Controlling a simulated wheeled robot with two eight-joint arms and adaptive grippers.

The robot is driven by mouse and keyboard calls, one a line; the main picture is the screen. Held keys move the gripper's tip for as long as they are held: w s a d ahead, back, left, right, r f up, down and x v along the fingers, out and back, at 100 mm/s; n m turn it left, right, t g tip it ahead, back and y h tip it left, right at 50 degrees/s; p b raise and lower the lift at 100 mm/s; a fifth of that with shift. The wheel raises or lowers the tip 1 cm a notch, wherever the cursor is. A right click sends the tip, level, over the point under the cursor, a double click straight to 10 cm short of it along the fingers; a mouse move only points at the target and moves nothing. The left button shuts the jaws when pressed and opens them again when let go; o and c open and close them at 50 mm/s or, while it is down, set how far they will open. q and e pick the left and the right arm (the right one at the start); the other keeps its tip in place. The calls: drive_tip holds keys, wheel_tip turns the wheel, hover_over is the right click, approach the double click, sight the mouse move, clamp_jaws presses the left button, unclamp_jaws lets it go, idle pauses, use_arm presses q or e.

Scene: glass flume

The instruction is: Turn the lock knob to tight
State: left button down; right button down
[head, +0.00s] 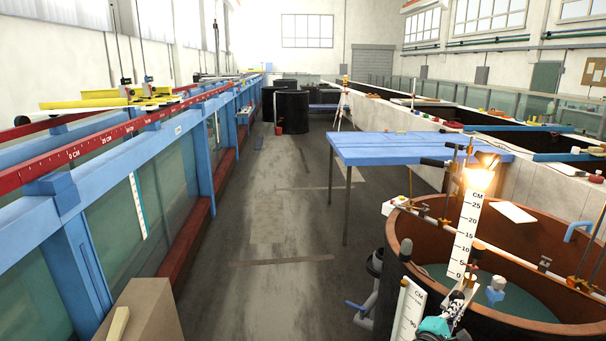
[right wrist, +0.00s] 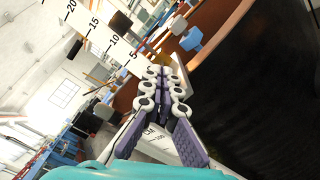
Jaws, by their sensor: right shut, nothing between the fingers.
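My right gripper (head: 457,302) is at the lower right of the head view, beside the near rim of a round brown tank (head: 400,262). In the right wrist view its fingers (right wrist: 163,82) are shut and empty. A white CM scale (head: 467,230) stands upright just beyond it; the scale (right wrist: 100,35) is tilted in the right wrist view. A pale blue knob-like piece (head: 496,287) is right of the gripper, apart from it; it shows beyond the fingertips in the right wrist view (right wrist: 190,39). I cannot tell whether this is the lock knob, nor read any tight mark. My left gripper is out of view.
A second CM scale (head: 409,310) stands close to the left of my right gripper. A pale rail (head: 520,256) with clamps and rods crosses the tank. A blue table (head: 420,147) is behind. The floor aisle (head: 270,240) is clear beside the glass flume (head: 110,220).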

drive_tip(key=shift+b+x, duration=0.4)
drive_tip(key=shift+x, duration=1.3)
drive_tip(key=shift+a+f, duration=0.1)
drive_tip(key=shift+f, duration=0.05)
drive_tip(key=shift+f+b, duration=0.1)
drive_tip(key=shift+b, duration=0.4)
drive_tip(key=shift+s+d+f+b, duration=0.2)
drive_tip(key=shift+f+b, duration=0.15)
drive_tip(key=shift+b, duration=0.45)
drive_tip(key=shift+d+r, duration=0.1)
drive_tip(key=v, duration=0.6)
drive_tip(key=shift+s+d+b, duration=0.15)
drive_tip(key=shift+s+b, duration=0.15)
drive_tip(key=shift+b, duration=0.1)
